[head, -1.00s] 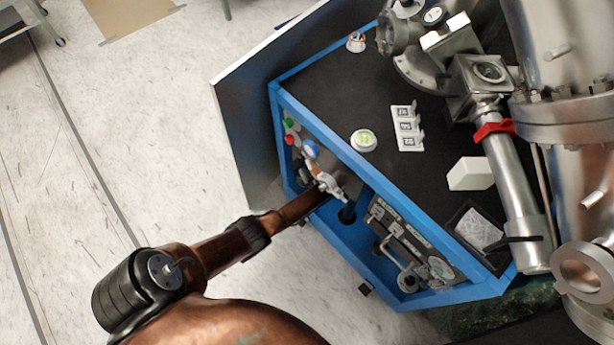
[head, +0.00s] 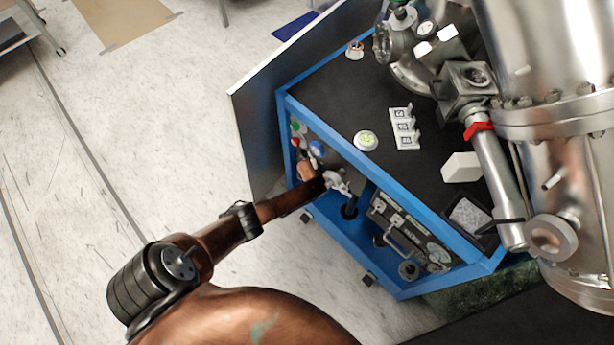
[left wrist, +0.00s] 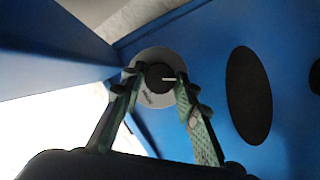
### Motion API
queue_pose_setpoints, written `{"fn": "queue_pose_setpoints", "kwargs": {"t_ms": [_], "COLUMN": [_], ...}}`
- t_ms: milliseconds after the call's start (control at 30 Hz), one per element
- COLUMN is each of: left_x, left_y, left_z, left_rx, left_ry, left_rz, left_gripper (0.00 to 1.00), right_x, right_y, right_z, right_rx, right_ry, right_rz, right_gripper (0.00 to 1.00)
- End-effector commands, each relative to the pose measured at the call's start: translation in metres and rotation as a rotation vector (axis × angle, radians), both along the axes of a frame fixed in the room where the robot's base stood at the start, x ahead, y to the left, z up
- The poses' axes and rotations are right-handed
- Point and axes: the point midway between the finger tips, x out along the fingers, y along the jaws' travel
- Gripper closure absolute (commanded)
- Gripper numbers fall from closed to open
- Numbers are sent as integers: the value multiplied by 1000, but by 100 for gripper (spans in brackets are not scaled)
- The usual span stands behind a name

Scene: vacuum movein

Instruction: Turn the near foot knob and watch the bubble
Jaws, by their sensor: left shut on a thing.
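The foot knob (left wrist: 156,80) shows in the left wrist view as a black round knob with a white line, in front of a pale printed disc on blue metal. My left gripper (left wrist: 157,84) is shut on it, one finger on each side. In the head view my left gripper (head: 342,184) reaches into the open lower bay of the blue frame, and I cannot make out the knob there. The round bubble level (head: 366,140), white with a green-yellow face, lies on the dark tabletop. Its bubble is too small to place. My right gripper is not in view.
The blue frame (head: 337,142) edges the bay close to my left arm. A panel with a handle (head: 403,240) is right of the gripper. A white card holder (head: 404,128), a white block (head: 461,168) and steel vacuum parts (head: 540,60) stand on the top.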

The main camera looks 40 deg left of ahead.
Motion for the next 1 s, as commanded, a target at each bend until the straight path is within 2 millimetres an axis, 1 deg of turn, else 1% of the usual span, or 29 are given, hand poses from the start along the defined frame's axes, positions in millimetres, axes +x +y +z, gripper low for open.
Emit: {"fn": "queue_pose_setpoints", "kwargs": {"t_ms": [33, 100, 300, 600, 1000], "left_x": [0, 0, -1, -2, -2], "left_y": [3, 3, 4, 3, 3], "left_z": [3, 2, 1, -1, -1], "left_rx": [4, 4, 5, 2, 3], "left_ry": [0, -1, 1, 2, 2], "left_rz": [-33, -82, -188, -258, -265], "left_gripper": [96, 96, 96, 96, 96], "right_x": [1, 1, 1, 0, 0], "right_y": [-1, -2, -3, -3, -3], "right_z": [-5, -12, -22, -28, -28], "right_rx": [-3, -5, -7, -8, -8], "right_ry": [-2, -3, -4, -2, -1], "right_rz": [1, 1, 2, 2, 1], "right_gripper": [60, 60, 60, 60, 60]}}
